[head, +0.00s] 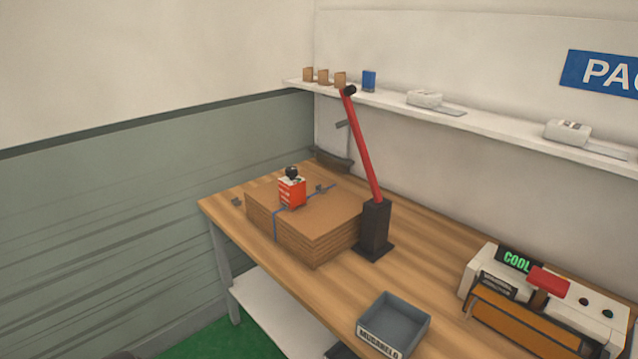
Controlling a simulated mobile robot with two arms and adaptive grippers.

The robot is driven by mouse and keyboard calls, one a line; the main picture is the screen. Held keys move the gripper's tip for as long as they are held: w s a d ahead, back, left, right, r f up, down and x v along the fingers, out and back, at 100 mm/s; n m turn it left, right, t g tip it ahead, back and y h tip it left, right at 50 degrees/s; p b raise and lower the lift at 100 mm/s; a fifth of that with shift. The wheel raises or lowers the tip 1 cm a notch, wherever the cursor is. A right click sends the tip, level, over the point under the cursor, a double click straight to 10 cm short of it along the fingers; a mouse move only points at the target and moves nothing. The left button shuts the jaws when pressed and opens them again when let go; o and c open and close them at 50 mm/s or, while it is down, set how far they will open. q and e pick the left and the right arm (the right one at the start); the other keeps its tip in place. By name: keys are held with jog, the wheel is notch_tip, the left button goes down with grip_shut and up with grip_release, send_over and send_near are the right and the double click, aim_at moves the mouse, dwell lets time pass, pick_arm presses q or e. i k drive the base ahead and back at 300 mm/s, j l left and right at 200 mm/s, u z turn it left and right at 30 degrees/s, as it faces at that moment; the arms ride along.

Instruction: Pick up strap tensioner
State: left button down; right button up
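A small orange-red block with white markings and a black round knob (292,190) stands upright on top of a flat brown cardboard stack (325,242), by a blue strap (274,226). It looks like the strap tensioner, but I cannot be sure. A long red lever (362,150) with a black tip rises tilted from a black base (375,230), on the table just right of the stack. Neither of my grippers shows in the head view.
A white wall shelf (490,118) holds small items above. Bare tabletop lies between lever and machine.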

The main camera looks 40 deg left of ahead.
aim_at(292, 193)
jog(key=u, duration=1.5)
